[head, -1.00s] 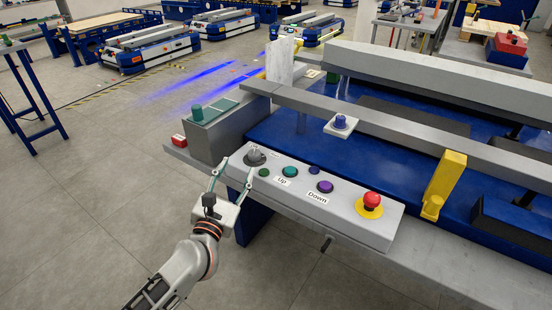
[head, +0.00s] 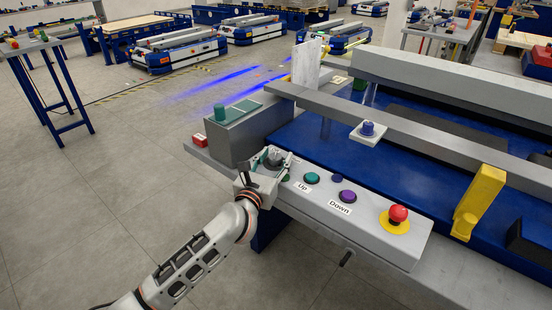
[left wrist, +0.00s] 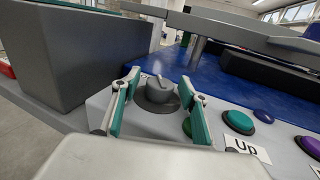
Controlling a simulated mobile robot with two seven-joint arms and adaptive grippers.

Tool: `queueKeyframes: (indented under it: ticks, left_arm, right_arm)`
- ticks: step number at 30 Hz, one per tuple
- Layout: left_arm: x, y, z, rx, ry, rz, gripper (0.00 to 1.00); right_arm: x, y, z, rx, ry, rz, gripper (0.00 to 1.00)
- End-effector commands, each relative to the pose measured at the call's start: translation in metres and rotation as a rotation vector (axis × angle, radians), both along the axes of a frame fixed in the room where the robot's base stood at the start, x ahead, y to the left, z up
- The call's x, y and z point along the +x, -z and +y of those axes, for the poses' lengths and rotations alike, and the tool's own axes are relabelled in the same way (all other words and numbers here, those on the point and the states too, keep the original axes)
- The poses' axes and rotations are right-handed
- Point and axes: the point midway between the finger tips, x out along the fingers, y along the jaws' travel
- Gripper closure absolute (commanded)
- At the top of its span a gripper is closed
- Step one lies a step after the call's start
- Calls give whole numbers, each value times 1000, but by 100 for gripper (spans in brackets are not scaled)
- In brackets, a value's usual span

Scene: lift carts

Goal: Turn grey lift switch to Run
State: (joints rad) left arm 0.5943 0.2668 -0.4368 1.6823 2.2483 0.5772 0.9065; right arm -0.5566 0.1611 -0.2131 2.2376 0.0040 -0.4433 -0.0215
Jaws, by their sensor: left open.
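The grey lift switch (head: 273,160) is a round knob at the left end of the light grey control panel (head: 365,222). In the left wrist view the switch (left wrist: 159,90) stands between the two teal-padded fingers of my left gripper (left wrist: 158,103). The fingers are apart on either side of the knob, and I see a gap around it. In the head view my left gripper (head: 265,170) is at the panel's left end and partly covers the switch. The Run marking cannot be read. My right gripper is not in view.
Right of the switch on the panel are a green Up button (head: 312,178), a purple Down button (head: 347,196) and a red emergency stop (head: 398,213). A yellow post (head: 480,202) rises at right.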

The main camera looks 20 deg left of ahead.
Motion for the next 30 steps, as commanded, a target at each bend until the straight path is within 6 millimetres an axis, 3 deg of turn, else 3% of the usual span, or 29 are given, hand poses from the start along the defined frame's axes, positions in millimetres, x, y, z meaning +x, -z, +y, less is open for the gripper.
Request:
queueKeyframes:
  ticks: [8,13,23,30]
  left_arm:
    - [2,-1,0,1,0,-1,56]
    - [2,-1,0,1,0,-1,95]
    - [2,-2,1,5,24,-3,95]
    - [2,-3,3,10,138,-3,95]
  right_arm:
    - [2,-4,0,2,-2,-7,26]
    - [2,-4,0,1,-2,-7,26]
    - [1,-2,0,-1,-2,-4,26]
    - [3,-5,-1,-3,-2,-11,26]
